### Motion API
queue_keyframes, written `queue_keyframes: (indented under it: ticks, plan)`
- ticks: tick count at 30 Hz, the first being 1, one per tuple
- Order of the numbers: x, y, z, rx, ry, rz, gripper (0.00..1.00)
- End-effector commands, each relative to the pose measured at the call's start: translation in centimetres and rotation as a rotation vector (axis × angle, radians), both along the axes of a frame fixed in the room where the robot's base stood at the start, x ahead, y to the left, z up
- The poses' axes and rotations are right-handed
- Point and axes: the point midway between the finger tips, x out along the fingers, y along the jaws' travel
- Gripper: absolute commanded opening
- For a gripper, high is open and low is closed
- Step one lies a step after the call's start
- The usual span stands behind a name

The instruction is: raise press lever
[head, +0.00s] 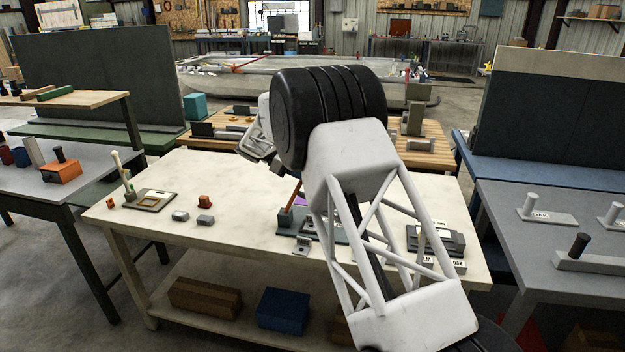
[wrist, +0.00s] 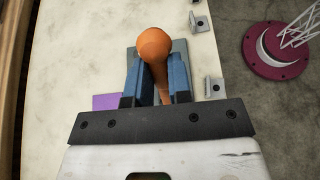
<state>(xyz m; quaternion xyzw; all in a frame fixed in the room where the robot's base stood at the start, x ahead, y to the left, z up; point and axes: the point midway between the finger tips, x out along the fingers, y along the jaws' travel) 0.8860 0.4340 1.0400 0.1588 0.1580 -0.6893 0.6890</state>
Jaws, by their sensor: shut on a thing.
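The press lever (wrist: 153,45) has a rounded orange knob and shaft, seen from above in the wrist view. My gripper (wrist: 156,78) has its two blue fingers on either side of the shaft and is shut on it. In the head view, the orange-brown lever (head: 293,196) stands tilted on a grey-teal base (head: 288,218) on the white table. My arm hides its top and part of the base there. The base also shows behind the knob in the wrist view (wrist: 131,58).
The white table (head: 245,225) also holds small grey blocks (head: 205,220), an orange block (head: 204,201), a tray with an upright rod (head: 151,199) and a dark device (head: 436,241) at right. Metal brackets (wrist: 215,87) and a purple patch (wrist: 105,101) lie near the lever.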

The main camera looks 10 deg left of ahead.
Motion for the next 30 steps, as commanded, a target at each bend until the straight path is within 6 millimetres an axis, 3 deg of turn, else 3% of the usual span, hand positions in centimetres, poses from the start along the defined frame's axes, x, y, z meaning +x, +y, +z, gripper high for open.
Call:
queue_keyframes:
  ticks: [10,26,27,30]
  plan:
    - [0.0,3.1,0.7,-0.182,0.001,0.001,0.00]
    - [0.0,3.6,0.7,-0.215,0.002,0.002,0.00]
    - [0.0,3.6,0.7,-0.215,0.002,0.002,0.23]
    - [0.0,3.6,0.7,-0.215,0.002,0.002,0.39]
